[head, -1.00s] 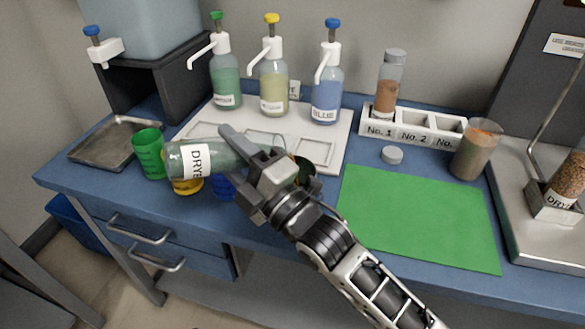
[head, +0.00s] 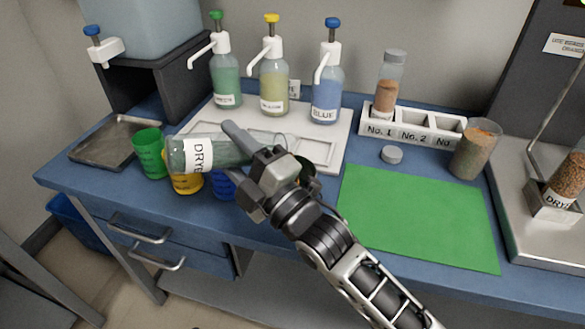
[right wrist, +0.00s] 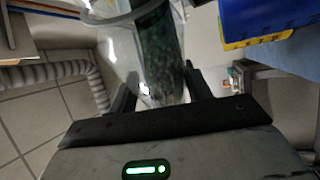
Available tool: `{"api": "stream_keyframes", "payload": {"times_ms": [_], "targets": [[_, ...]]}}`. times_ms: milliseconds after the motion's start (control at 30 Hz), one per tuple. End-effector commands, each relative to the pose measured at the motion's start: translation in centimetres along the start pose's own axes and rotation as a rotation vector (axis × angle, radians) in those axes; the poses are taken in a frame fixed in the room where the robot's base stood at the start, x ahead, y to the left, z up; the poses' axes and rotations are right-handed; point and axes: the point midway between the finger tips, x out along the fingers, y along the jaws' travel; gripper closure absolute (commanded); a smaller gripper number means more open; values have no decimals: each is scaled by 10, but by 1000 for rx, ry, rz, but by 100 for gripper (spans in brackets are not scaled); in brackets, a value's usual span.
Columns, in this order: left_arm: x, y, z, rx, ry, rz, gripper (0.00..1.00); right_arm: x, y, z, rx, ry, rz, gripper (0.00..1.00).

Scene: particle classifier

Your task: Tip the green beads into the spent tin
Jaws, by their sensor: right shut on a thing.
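My right gripper (head: 234,153) is shut on a clear jar (head: 180,156) with a white label starting "DRY". The jar lies almost level in the air above the front left of the bench, with green beads (head: 222,151) inside. In the right wrist view the jar (right wrist: 140,50) stands between the fingers (right wrist: 158,85), with dark green beads along it. A dark round container (head: 307,168) shows partly behind my right gripper; I cannot tell for certain that it is the spent tin. My left gripper is not in view.
Green (head: 150,157), yellow (head: 187,184) and blue (head: 222,186) cups stand near the jar. Pump bottles (head: 326,98) stand on a white tray (head: 341,133) behind. A numbered rack (head: 432,140), a beaker (head: 474,155) and a clear green mat (head: 420,215) lie right.

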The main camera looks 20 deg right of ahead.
Motion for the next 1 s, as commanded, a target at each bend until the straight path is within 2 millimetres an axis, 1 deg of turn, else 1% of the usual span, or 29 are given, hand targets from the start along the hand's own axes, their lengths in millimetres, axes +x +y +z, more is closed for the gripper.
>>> {"api": "stream_keyframes", "payload": {"times_ms": [1000], "targets": [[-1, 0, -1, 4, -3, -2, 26, 1, 6, 2, 49, -12, 22, 82]]}}
